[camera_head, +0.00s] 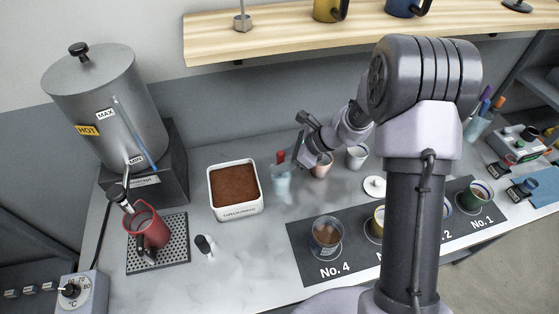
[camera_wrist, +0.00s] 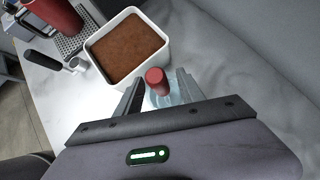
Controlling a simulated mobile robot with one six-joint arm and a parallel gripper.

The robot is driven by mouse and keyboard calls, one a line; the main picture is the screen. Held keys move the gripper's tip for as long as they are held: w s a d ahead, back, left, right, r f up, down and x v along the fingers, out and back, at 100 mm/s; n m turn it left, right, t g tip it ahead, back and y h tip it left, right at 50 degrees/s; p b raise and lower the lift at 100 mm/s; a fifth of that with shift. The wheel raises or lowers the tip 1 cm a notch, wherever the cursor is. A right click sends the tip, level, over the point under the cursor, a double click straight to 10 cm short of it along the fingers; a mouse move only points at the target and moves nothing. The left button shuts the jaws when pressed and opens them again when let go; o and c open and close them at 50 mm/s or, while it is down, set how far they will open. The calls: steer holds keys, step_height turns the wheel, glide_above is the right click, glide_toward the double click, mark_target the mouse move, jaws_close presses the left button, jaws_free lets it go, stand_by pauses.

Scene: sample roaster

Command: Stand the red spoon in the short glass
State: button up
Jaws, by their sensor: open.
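The red spoon shows as a red handle end (camera_head: 281,157) standing up out of a clear bluish glass (camera_head: 281,182) on the counter, right of the white box of brown grounds. In the wrist view the red end (camera_wrist: 154,77) points up at the camera, with part of the glass (camera_wrist: 172,98) beneath it. My gripper (camera_head: 298,160) is close to the right of the spoon in the head view. In the wrist view my gripper (camera_wrist: 158,80) is open, with one finger on each side of the red end. The spoon's lower part is unclear, and I cannot tell whether this glass is the short one.
The white box of grounds (camera_head: 235,212) stands close left of the glass. A pinkish cup (camera_head: 321,170) and a white cup (camera_head: 357,158) stand to the right. A dark numbered mat (camera_head: 300,262) with cups lies in front. A red jug (camera_head: 148,232) and steel boiler stand at left.

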steer(key=p+v, duration=0.4)
steer(key=v, duration=1.2)
steer(key=shift+r, duration=0.2)
steer(key=shift+s+d, duration=0.1)
